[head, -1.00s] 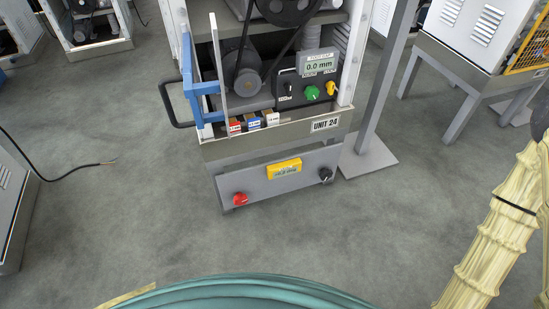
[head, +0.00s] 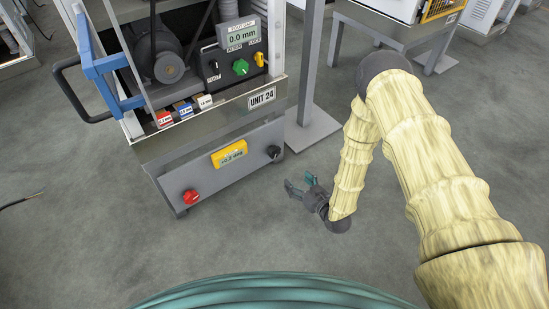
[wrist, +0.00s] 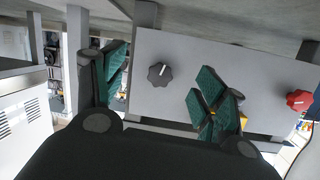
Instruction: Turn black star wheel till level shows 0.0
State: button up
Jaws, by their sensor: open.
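The black star wheel (head: 273,152) is on the right end of the grey front panel (head: 215,165) low on UNIT 24. It also shows in the wrist view (wrist: 159,74), with a white mark on its face, between my fingers and beyond them. The yellow level (head: 229,153) sits mid-panel; its reading is too small to read surely. In the wrist view my finger mostly hides it. A red star wheel (head: 191,196) is on the panel's left end and shows at the right in the wrist view (wrist: 299,100). My gripper (head: 299,184) is open and empty, in front of and below the black wheel, apart from it.
A display (head: 240,33) above reads 0.0 mm. A green knob (head: 240,67) and a yellow switch (head: 259,59) are below it. A blue-framed door (head: 97,65) stands open at left. A grey post (head: 305,75) with a floor plate stands right of the unit.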

aim_at(276, 154)
jog(key=w+a+y+b, duration=0.1)
jog(key=w+a+b, duration=0.1)
jog(key=w, duration=0.2)
jog(key=w+a+r+t+b, duration=0.1)
jog(key=w+a+b, duration=0.1)
jog(key=w+a, duration=0.1)
jog(key=w+a+r+n+y+b, duration=0.1)
jog(key=w+a, duration=0.2)
jog(key=w, duration=0.1)
jog(key=shift+w+a+r+t+y+b, duration=0.1)
jog(key=shift+w+a+t+y+b, duration=0.05)
jog(key=shift+w+t+y+b, duration=0.2)
jog(key=shift+w+a+r, duration=0.1)
jog(key=shift+w+a, duration=0.25)
jog(key=shift+w, duration=0.1)
jog(key=shift+c, duration=0.2)
jog(key=c, duration=1)
